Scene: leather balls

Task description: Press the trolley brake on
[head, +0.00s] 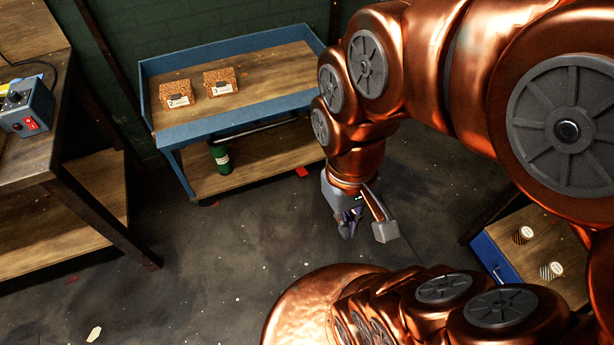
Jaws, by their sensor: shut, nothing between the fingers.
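The trolley (170,138) is blue with wooden shelves and stands at the back, left of my arm. A small red tab (302,172), which looks like the brake pedal, sticks out low at the trolley's right end, near the floor. I cannot tell whether it is up or pressed down. My gripper (349,230) is shut and empty, pointing down over the dark floor. In the picture it is to the right of and below the red tab, apart from it. My arm hides the trolley's right corner.
Two cork-coloured boxes (175,95) (221,83) sit on the trolley's top, and a green bottle (220,158) on its lower shelf. A workbench (40,150) with a blue control box (25,108) stands left. A blue drawer unit (492,262) with two striped rolls is right. Floor between is clear.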

